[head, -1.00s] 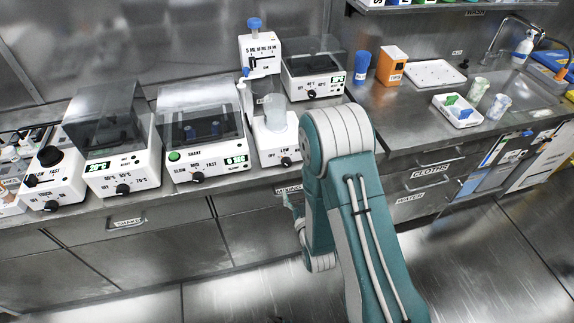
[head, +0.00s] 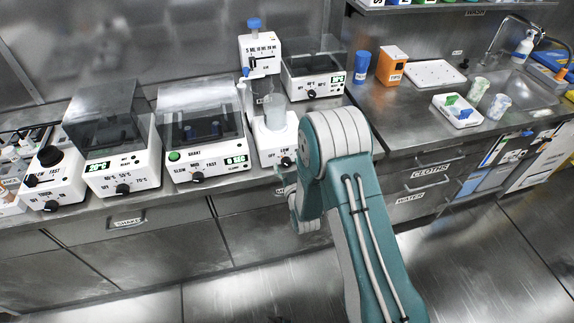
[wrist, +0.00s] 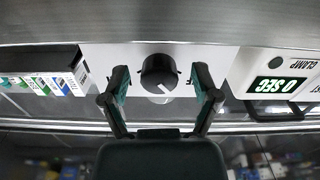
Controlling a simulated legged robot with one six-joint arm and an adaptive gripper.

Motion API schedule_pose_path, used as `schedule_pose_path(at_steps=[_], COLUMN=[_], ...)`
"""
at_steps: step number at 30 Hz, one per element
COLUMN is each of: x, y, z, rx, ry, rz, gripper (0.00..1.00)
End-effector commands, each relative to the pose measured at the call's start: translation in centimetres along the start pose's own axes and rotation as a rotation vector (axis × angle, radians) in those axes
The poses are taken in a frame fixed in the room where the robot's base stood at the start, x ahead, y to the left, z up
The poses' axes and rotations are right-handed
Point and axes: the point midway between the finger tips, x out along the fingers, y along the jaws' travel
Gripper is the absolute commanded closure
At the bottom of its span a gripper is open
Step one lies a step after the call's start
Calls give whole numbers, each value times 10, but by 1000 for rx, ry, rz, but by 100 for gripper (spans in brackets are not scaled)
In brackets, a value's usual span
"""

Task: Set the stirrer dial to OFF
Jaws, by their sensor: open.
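The stirrer (head: 271,150) is a white box on the bench with a clear beaker on top, left of my arm in the head view. Its front face (wrist: 215,58) shows upside down in the wrist view. The black stirrer dial (wrist: 159,73) sits on that face, with a white pointer mark toward the picture's lower right. My gripper (wrist: 161,82) is open, with one finger on each side of the dial and gaps visible to both. Contact is not visible. In the head view my arm hides most of the gripper. The OFF mark is not readable.
The shaker (head: 203,140) with a green 0 SEC display stands close left of the stirrer; its display (wrist: 281,87) is at the right in the wrist view. A lidded heating unit (head: 313,84) stands behind right. Drawers lie below the bench edge.

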Motion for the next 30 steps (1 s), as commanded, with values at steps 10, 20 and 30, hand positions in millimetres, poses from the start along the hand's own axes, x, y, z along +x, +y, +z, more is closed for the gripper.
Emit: schedule_pose_path(at_steps=[10,20,30], x=[0,0,0], y=[0,-1,-1], z=[0,0,0], rx=[0,-113,-380], ry=[0,1,2], rz=[0,-1,-2], gripper=[100,100,100])
